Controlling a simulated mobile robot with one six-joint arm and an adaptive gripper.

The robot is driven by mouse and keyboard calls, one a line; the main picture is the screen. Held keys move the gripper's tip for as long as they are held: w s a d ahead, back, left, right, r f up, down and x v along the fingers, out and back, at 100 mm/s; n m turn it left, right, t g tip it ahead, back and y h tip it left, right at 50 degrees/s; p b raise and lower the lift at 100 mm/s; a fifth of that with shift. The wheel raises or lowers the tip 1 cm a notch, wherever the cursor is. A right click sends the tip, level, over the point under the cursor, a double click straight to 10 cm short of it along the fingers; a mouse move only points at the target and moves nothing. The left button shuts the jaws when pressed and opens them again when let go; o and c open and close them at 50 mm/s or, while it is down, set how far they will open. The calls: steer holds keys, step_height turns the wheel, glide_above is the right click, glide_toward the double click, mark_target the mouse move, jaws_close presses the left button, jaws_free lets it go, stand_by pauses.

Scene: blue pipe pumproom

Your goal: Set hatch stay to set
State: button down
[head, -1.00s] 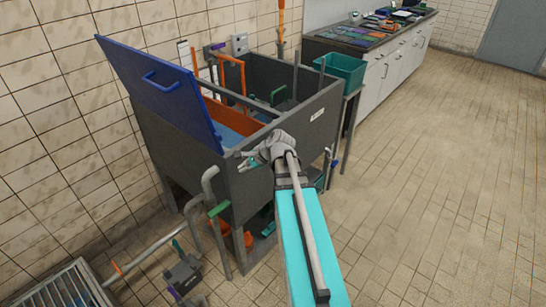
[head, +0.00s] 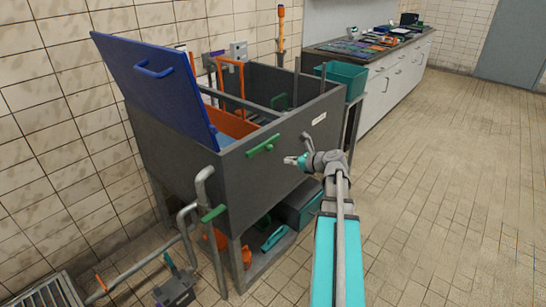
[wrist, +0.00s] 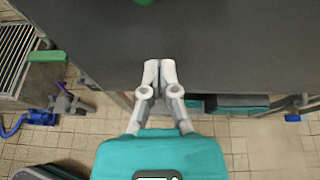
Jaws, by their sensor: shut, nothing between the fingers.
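The blue hatch lid (head: 150,85) with a blue handle stands raised and tilted at the left end of the grey tank (head: 265,180). A green lever (head: 263,145) sits on the tank's front face near the top rim, slanting slightly up to the right. I cannot tell for sure that it is the hatch stay. A green piece shows at the top edge of the wrist view (wrist: 145,2). My gripper (head: 289,160) is right of the green lever, apart from it. In the wrist view its fingers (wrist: 160,68) are together and empty before the grey face.
Grey pipes with a green handle (head: 213,213) stand at the tank's front left. A teal bin (head: 341,78) is beyond the tank's right end. A long counter (head: 375,65) with small items runs along the back wall. The tiled floor at right is clear.

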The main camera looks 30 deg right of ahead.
mark_target(273, 148)
steer(key=shift+s+d+f+m+t, duration=0.15)
steer(key=shift+d+m+t, duration=0.2)
steer(key=shift+d, duration=0.35)
steer(key=b+x, duration=0.3)
steer(key=x, duration=0.6)
steer(key=shift+w+f+b, duration=0.3)
steer(key=shift+w+a+r, duration=0.1)
steer(key=shift+w, duration=0.15)
steer(key=shift+s+r+p, duration=0.1)
steer(key=shift+r+p, duration=1.8)
steer(key=shift+p, duration=0.1)
steer(key=shift+r, duration=0.25)
